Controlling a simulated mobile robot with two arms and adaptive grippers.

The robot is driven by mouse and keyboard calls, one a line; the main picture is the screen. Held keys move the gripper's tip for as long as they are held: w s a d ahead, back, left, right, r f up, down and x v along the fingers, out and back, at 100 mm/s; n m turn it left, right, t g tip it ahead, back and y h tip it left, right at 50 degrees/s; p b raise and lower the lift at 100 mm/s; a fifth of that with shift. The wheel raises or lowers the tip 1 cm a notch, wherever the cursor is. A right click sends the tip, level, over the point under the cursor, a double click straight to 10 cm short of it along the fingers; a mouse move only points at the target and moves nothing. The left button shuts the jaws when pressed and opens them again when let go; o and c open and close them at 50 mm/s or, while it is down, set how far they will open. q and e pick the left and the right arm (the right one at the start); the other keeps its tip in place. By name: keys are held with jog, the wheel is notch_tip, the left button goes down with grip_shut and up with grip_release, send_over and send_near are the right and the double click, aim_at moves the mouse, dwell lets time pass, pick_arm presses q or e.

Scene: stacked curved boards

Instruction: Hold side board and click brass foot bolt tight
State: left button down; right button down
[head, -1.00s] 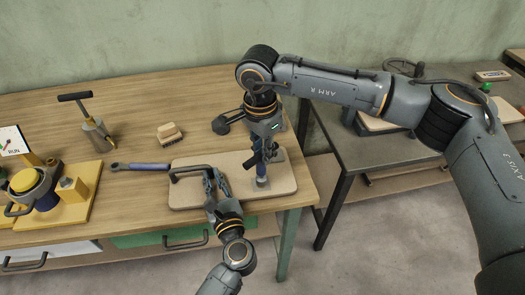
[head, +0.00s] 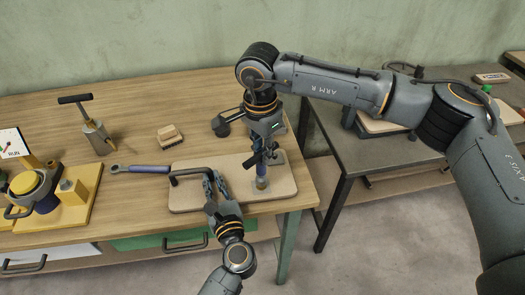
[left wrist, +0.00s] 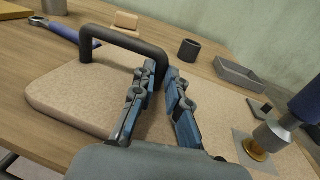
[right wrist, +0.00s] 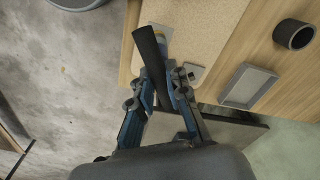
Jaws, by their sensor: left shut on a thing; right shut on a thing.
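The side board (head: 200,203) is a pale flat board with rounded corners, lying on the wooden bench. A dark bar handle (head: 192,171) stands on it. My left gripper (head: 212,180) is shut on the handle's near end; the left wrist view shows the handle (left wrist: 112,42) running in between the fingers (left wrist: 160,85). My right gripper (head: 262,150) is shut on an upright tool with a blue shaft (head: 261,171) and a dark grip (right wrist: 150,60). The tool's grey socket (left wrist: 275,133) sits over the brass foot bolt (left wrist: 256,150) on a grey plate. The bolt's top is hidden.
A blue-handled wrench (head: 143,169) lies left of the board. A brush-like block (head: 170,135), a T-handled grey tool (head: 95,130) and a yellow fixture (head: 85,208) stand further left. A grey tray (left wrist: 240,75) and dark ring (left wrist: 190,49) lie beyond the board.

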pick_arm(q)
jog(key=shift+r, duration=0.1)
pick_arm(e)
jog(key=shift+r, duration=0.65)
dwell(0.8)
jog(key=shift+r, duration=2.45)
pick_arm(q)
jog(key=c, duration=1.3)
grip_release()
